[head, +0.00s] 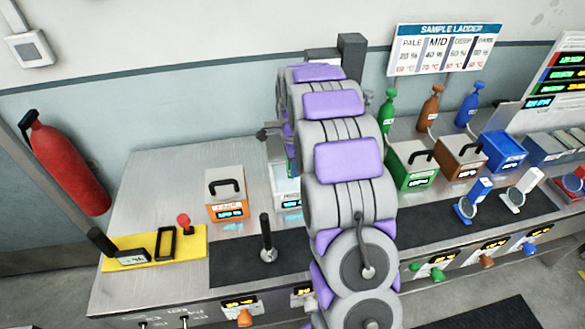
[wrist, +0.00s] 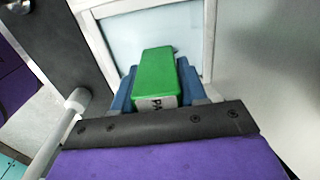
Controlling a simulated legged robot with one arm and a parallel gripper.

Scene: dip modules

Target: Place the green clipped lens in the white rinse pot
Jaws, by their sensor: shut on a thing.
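In the wrist view my gripper (wrist: 157,92) is shut on the green clip (wrist: 155,75) of the lens, a block with a dark-lettered label. Its lens end is hidden from view. Below and beyond it is the white rinse pot (wrist: 208,40), with a square white rim and pale blue inside. The green clip appears over the pot's opening; its height above the liquid cannot be told. In the head view my arm covers most of the white pot (head: 287,186), and my gripper is largely hidden behind the arm.
A lidded pot with an orange label (head: 226,196) stands left of the arm. Green (head: 411,166), brown (head: 461,158) and blue (head: 503,152) pots stand to the right. Blue (head: 472,203) and white (head: 520,190) clipped lenses stand in front. A yellow mat (head: 190,240) lies at left.

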